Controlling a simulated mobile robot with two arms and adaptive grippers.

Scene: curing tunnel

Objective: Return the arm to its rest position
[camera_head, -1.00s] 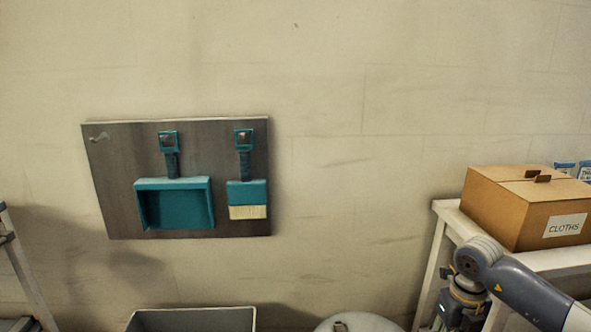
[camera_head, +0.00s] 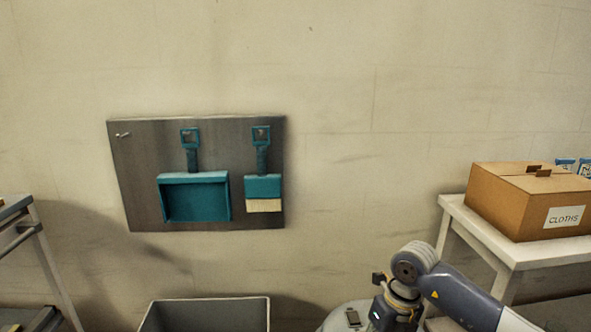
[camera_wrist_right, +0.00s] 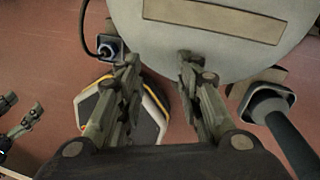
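My right arm comes in from the lower right of the head view, and its gripper is hidden below the bottom edge there. In the right wrist view my right gripper (camera_wrist_right: 158,65) has its two fingers well apart, with nothing between them. It points down over reddish floor and a pale rounded surface that looks like my own base. At the left edge of that view, what looks like my left gripper (camera_wrist_right: 24,103) shows partly, with its fingers apart and empty. The left arm does not show in the head view.
A grey bin (camera_head: 205,303) is below the wall board (camera_head: 140,190) with a teal dustpan (camera_head: 195,197) and brush (camera_head: 263,190). A shelf frame (camera_head: 48,260) stands at left.

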